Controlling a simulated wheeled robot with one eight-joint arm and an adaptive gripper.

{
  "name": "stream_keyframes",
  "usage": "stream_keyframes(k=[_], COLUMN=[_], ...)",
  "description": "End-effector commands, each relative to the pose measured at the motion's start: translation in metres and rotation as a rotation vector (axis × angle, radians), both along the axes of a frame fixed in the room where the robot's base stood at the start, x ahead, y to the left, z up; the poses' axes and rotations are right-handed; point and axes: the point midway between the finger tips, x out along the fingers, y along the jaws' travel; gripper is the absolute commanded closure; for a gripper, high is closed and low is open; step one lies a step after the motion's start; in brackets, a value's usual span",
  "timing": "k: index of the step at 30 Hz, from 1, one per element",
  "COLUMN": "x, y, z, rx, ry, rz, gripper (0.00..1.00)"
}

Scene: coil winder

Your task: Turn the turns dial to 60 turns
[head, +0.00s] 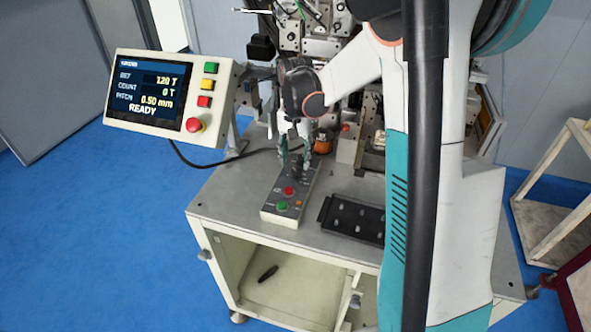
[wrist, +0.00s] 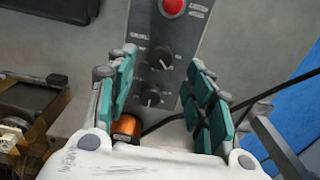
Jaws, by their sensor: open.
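In the head view, my gripper (head: 296,155) hides much of the dials. The display (head: 148,92) reads SET 120 T, COUNT 0 T, READY.
A red button (wrist: 173,7) is beyond the dials in the wrist view. An orange copper spool (wrist: 127,127) stands near the left finger. A black cable (wrist: 262,97) runs past the right finger. A black tray (head: 352,219) lies right of the box. The winder stands behind.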

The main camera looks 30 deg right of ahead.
Motion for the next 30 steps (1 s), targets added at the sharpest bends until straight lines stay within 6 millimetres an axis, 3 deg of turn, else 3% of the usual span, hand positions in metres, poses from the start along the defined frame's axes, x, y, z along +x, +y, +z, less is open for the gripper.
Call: stream_keyframes(k=[3, 9, 21, 27, 30], x=[0.000, 0.000, 0.000, 0.000, 0.000], y=[0.000, 0.000, 0.000, 0.000, 0.000], z=[-0.023, -0.044, -0.049, -0.049, -0.049], rx=[0.000, 0.000, 0.000, 0.000, 0.000], ry=[0.000, 0.000, 0.000, 0.000, 0.000], rz=[0.000, 0.000, 0.000, 0.000, 0.000], gripper=[0.52, 0.52, 0.52, 0.97, 0.97])
